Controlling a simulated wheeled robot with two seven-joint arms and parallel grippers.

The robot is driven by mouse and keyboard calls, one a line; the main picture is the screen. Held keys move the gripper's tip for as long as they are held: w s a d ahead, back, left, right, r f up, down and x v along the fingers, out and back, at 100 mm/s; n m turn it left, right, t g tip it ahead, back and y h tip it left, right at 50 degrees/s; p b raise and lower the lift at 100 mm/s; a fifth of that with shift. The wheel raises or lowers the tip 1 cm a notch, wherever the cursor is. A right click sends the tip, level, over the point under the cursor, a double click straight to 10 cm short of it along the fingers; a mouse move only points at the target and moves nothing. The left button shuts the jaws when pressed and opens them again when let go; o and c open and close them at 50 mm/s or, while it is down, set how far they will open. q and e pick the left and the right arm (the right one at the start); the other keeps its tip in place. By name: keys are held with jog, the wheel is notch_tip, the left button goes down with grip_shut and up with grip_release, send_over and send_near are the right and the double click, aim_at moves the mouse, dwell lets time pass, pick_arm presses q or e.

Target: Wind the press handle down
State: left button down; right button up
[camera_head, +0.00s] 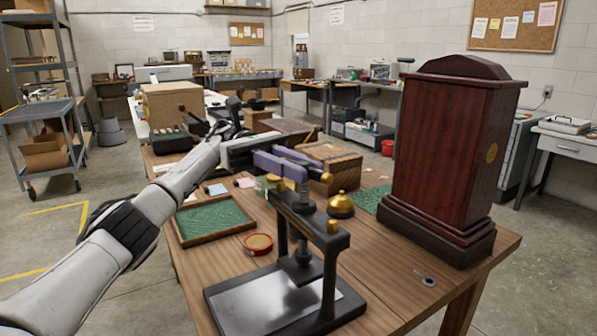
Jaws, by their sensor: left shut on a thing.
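The press (329,275) is a black frame with a crossbar, a central screw and a flat metal bed (265,303), standing at the near edge of the wooden table. Its handle (326,178) is at the top of the screw, with a brass end showing just right of my fingers. My left gripper (305,169), with purple fingers, reaches in from the left above the crossbar and is shut on the handle. The fingers hide much of the handle. The pressing plate (301,267) hangs below the crossbar, above the bed. My right gripper is out of view.
A tall dark wooden clock-like case (440,150) stands on the right of the table (390,300). A brass bell (341,205), red round tin (258,243), green-lined tray (212,219) and wooden box (340,165) lie around the press. A small key-like item (426,279) lies at right.

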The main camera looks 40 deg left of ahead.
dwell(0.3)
pick_arm(q)
jog(key=c, duration=1.8)
grip_release()
jog(key=shift+d, duration=0.1)
notch_tip(320, 180, up, 10)
jog(key=shift+p, duration=0.85)
